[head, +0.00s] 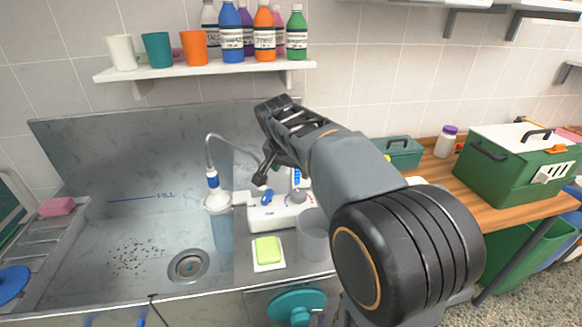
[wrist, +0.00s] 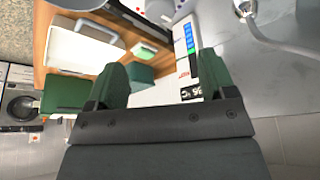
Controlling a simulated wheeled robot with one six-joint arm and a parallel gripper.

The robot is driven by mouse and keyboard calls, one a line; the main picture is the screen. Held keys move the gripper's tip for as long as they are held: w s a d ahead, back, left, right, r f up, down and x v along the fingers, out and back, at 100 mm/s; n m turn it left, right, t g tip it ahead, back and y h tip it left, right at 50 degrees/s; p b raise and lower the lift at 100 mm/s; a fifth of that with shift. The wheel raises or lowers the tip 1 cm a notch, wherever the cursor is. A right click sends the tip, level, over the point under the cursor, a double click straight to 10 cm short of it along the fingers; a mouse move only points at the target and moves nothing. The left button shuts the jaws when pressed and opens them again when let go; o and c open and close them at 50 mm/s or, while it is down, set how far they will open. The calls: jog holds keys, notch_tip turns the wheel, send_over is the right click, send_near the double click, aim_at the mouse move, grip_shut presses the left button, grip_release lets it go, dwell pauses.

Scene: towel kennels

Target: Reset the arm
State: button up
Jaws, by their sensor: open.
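My gripper (wrist: 161,72) shows in the wrist view with its two green fingers spread wide apart and nothing between them. In the head view my arm reaches up over the counter from the lower right, and its dark end hangs near a white device (head: 272,212). The arm hides part of the counter and wall behind it. In the wrist view the device's panel (wrist: 186,40), with a blue-green strip and a small dark display, lies beyond the right finger.
A sink with a drain (head: 188,266) and curved spout (head: 208,150) is at left. A yellow-green sponge (head: 267,249) and a clear container (head: 313,236) stand near the front edge. A bottle shelf (head: 204,70) hangs above. A green box (head: 520,165) stands on the wooden table.

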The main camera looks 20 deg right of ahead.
dwell(0.4)
jog(key=s+a+f+n+y, duration=0.1)
jog(key=s+a+f+n, duration=0.1)
jog(key=s, duration=0.4)
jog(key=s+a+f+n+y+p, duration=0.1)
jog(key=s+a+f+n, duration=0.1)
jog(key=s, duration=0.4)
jog(key=s+a+f+n+y+p, duration=0.1)
jog(key=s+a+f+n, duration=0.1)
jog(key=s+f+n, duration=0.2)
jog(key=shift+s+a+f+n, duration=0.25)
jog(key=shift+s+a+n, duration=0.15)
jog(key=shift+s+n, duration=0.6)
